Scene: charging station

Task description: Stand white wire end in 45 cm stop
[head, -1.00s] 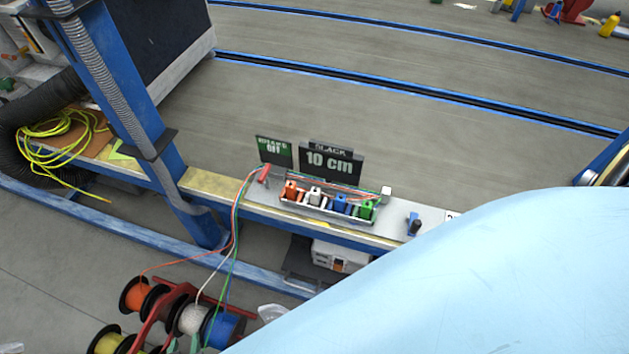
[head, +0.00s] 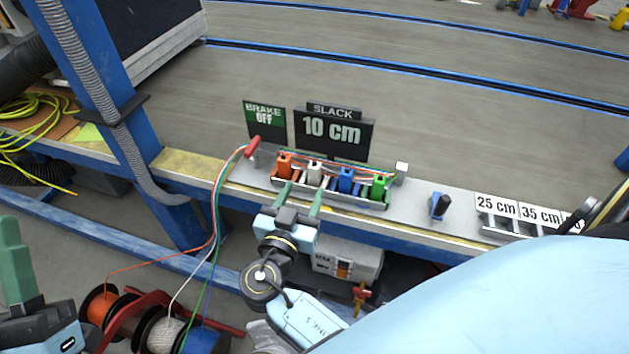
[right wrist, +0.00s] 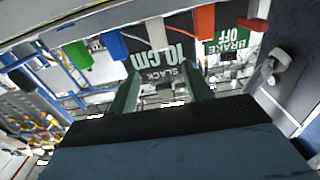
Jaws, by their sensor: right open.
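The white wire's end block (head: 315,172) stands in a grey tray between the orange and blue blocks; it also shows in the right wrist view (right wrist: 157,33). White wire (head: 187,284) runs up from a white spool (head: 165,337). My right gripper (head: 299,197) is open, its two green fingers pointing at the tray just in front of the white block, with nothing between them. My left gripper (head: 15,262) is at the left edge, partly out of view. At right, labels 25 cm (head: 496,206) and 35 cm (head: 540,215) show; a third label (head: 576,223) is mostly hidden.
Orange (head: 285,163), blue (head: 346,180) and green (head: 380,187) blocks share the tray. Behind it stand a BRAKE OFF sign (head: 265,119) and a SLACK 10 cm sign (head: 333,133). A red lever (head: 252,146) and a dark knob (head: 439,205) flank the tray. My light-blue body covers the lower right.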

